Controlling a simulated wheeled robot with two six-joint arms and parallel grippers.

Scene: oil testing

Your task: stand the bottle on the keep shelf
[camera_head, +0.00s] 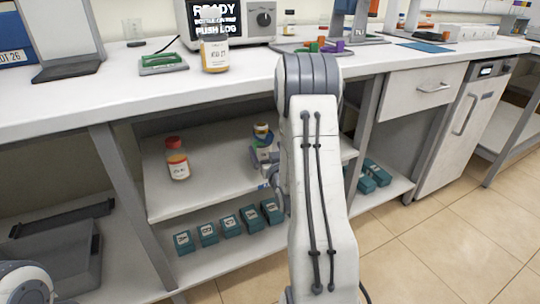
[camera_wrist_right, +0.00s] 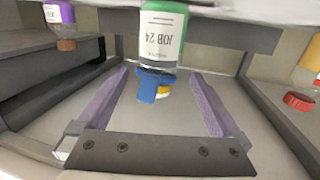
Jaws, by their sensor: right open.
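I see no finger touching the bottle. In the head view, my right arm reaches under the counter to the middle shelf (camera_head: 205,203). A bottle top (camera_head: 262,130) shows there just left of my arm; its lower part is partly hidden. A red-capped bottle (camera_head: 177,160) stands further left on that shelf. My left gripper is out of view.
Several teal boxes (camera_head: 230,227) line the bottom shelf. Grey posts (camera_head: 125,195) and the counter edge frame the shelf opening.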

